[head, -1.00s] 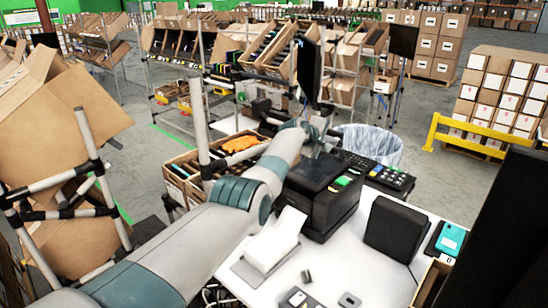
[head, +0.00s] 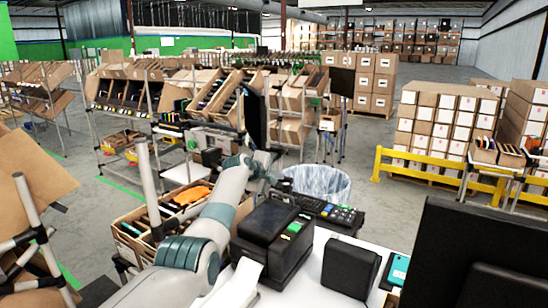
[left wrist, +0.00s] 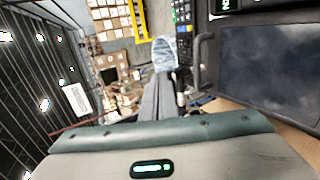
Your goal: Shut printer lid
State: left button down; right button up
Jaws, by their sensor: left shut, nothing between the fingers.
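The black printer (head: 262,262) stands on the white table at centre. Its dark lid (head: 270,222) looks lowered over the body; I cannot tell whether it is fully closed. A green-lit panel (head: 297,227) is at its right side. My left gripper (head: 272,172) is behind the printer, at the end of the arm from the lower left. It is small and partly hidden, and looks shut and empty. In the left wrist view, the gripper (left wrist: 178,92) points away beside a dark flat panel (left wrist: 265,60), apparently the printer's top. My right gripper is not in view.
A keypad (head: 340,214) and a clear-lined waste bin (head: 318,183) are behind and right of the printer. A black box-shaped device (head: 350,268) stands to its right. A carton of files and an orange item (head: 193,196) is left, by the arm. A dark screen (head: 480,250) blocks the lower right.

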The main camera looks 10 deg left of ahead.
pick_arm(q)
notch_tip(320, 180, up, 7)
jog(key=s+b, duration=0.1)
jog(key=b, duration=0.1)
jog(key=shift+s+a, duration=0.35)
jog(key=shift+a, duration=0.1)
